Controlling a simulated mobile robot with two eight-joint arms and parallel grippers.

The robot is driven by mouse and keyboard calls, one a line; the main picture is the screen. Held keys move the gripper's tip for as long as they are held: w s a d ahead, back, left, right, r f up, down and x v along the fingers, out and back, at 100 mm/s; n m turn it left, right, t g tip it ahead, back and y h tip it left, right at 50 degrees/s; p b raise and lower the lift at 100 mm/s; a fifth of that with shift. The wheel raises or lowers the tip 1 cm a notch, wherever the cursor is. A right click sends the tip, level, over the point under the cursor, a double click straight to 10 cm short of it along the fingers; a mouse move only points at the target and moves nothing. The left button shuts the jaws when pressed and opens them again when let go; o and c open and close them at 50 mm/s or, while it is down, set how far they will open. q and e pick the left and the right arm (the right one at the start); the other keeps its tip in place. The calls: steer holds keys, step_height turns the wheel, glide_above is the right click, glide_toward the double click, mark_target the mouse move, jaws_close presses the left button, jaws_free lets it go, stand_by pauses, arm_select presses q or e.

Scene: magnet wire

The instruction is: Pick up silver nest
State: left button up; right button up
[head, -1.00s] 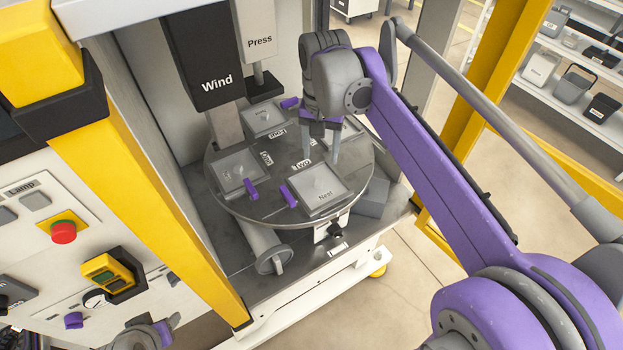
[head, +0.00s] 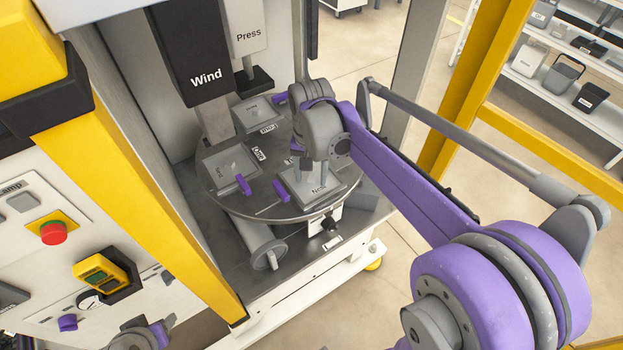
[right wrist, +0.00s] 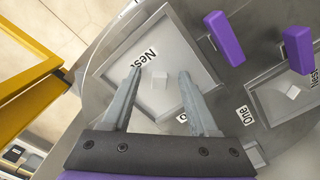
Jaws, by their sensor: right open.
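The silver nest (head: 334,186) is a square, shallow grey tray labelled "Nest" at the front of the round table in the head view.
Other nests with purple tabs sit on the round table (head: 240,203), one under the black Wind head (head: 200,75) and one near the Press (head: 248,38). A yellow post (head: 150,200) and a control panel with a red button (head: 53,232) stand at left.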

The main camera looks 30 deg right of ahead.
jaws_close()
stand_by(0.3)
stand_by(0.3)
